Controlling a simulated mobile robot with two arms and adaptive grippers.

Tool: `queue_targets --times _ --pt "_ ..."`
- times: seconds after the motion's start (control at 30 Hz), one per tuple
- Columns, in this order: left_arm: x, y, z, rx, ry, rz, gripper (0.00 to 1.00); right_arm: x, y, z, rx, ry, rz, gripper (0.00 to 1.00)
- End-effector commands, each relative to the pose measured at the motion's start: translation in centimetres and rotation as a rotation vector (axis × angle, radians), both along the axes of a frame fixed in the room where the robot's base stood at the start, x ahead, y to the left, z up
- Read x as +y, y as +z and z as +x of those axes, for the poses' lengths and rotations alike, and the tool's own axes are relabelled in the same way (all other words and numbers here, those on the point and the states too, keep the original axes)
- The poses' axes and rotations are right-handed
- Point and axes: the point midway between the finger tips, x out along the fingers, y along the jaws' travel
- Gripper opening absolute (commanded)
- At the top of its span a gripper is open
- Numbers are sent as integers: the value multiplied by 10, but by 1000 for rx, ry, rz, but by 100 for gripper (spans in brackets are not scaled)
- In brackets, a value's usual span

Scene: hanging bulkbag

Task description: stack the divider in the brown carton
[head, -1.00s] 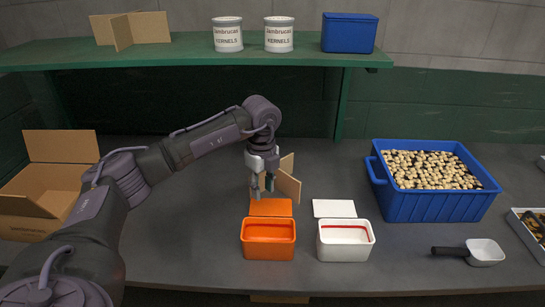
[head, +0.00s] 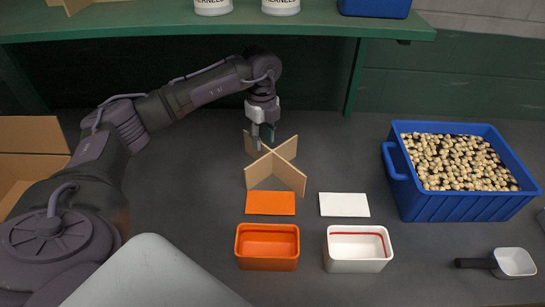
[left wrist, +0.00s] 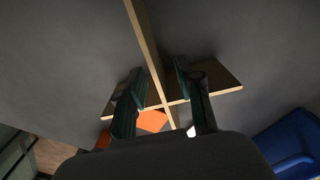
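The divider (head: 285,172), two crossed brown cardboard panels, stands upright on the grey table behind the orange lid. My left gripper (head: 263,140) points down at its back-left panel. In the left wrist view the open fingers (left wrist: 160,85) straddle one divider panel (left wrist: 143,35), with a visible gap on the right finger's side. Whether the left finger touches the panel is unclear. The brown carton (head: 32,135) has an open flap and stands at the far left, cut off by the picture edge and partly hidden by my left arm. My right gripper is not in view.
An orange box (head: 267,262) and a white box (head: 357,266) stand in front of an orange lid (head: 270,204) and a white lid (head: 344,205). A blue bin (head: 455,207) of kernels and a scoop (head: 514,263) are at right. A green shelf (head: 200,25) overhangs the back.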

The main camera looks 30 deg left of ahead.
Motion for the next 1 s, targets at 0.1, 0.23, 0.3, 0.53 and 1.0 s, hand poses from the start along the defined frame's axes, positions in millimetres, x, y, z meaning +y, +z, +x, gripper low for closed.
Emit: queue_targets --times 0.1,0.23,0.3,0.53,1.0 --pt "0 -12 -3 4 0 0 35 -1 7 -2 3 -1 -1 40" --pt "0 -30 -6 4 0 1 35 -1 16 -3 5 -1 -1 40" --pt "-1 -42 -6 4 0 0 35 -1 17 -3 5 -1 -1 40" --pt "0 -56 -5 -2 -1 0 35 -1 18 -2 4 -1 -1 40" --pt "-1 -56 -5 -2 0 -1 0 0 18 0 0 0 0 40"
